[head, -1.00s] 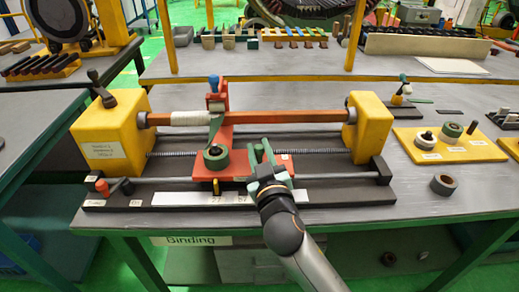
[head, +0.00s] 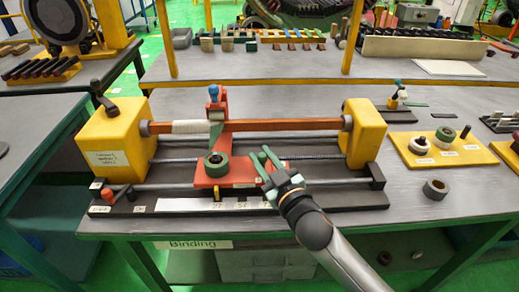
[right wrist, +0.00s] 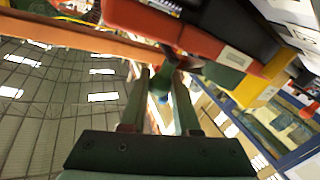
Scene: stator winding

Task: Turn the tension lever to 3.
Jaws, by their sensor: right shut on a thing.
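The winding machine has a red carriage (head: 238,172) under a long orange bar. On the carriage sit a green round part (head: 216,164) with a dark centre and an upright with a blue knob (head: 213,90). My right gripper (head: 269,156) is at the carriage's right end, its green fingers pointing up and close together. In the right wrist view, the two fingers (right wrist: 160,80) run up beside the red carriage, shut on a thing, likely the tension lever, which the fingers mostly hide. A white number strip (head: 215,205) lies in front; its figures are too small to read surely. My left gripper is out of view.
Yellow end blocks stand left (head: 118,143) and right (head: 364,133) of the carriage. A yellow board (head: 445,157) with several round parts and a grey ring (head: 436,189) lie to the right. The front right of the table is fairly clear.

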